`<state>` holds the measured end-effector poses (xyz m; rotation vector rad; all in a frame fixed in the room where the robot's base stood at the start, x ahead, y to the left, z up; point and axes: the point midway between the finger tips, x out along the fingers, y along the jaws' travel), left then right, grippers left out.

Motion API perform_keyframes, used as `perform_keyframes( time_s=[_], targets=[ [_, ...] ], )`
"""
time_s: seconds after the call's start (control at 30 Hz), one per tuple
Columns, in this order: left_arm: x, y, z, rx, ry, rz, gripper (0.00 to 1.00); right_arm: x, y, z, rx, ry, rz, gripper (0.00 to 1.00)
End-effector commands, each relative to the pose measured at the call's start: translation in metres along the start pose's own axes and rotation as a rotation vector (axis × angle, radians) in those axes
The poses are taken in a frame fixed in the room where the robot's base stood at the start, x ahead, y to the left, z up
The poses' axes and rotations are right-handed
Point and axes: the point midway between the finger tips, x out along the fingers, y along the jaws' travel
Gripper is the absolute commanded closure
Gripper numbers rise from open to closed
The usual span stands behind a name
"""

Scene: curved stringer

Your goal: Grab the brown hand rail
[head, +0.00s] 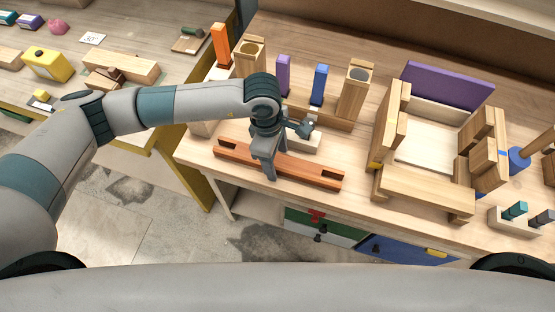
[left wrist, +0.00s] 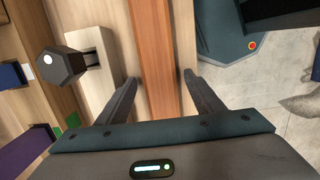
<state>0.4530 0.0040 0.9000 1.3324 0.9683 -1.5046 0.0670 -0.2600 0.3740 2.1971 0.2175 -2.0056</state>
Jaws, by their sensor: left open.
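The brown hand rail (head: 310,173) is a long reddish-brown bar with a dark slot near each end. It lies along the front edge of the wooden workbench. My left gripper (head: 269,172) is over the middle of the rail, pointing down, and hides part of it. In the left wrist view, the rail (left wrist: 155,50) runs up the picture between the two open fingers of the gripper (left wrist: 160,82), one finger on each side. I see no clear contact. My right gripper is not in view.
Behind the rail stands a pale block with a dark hexagonal knob (left wrist: 62,64). Orange (head: 221,45), purple (head: 283,74) and blue (head: 319,84) upright pieces stand farther back. A wooden frame with a purple panel (head: 446,86) is on the right. Coloured drawers (head: 322,226) are below the bench.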

Motion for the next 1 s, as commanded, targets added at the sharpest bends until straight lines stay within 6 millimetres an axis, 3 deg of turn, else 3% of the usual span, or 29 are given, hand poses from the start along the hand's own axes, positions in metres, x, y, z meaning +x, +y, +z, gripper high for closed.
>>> perform_keyframes(
  time_s=[0.27,0.4,0.5,0.8,1.0],
  targets=[
    [0.0,0.0,0.0,0.0,0.0,0.0,0.41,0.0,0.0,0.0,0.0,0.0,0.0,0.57],
    [0.0,0.0,0.0,0.0,0.0,0.0,0.75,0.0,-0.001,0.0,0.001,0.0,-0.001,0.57],
    [-0.001,0.0,0.0,0.0,-0.001,0.001,0.94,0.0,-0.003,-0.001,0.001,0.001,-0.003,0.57],
    [-0.003,0.001,0.001,0.0,-0.001,0.002,0.94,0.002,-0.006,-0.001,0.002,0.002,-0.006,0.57],
    [-0.018,0.001,0.002,0.002,-0.001,0.004,0.94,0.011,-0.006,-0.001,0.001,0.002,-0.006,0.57]
  ],
)
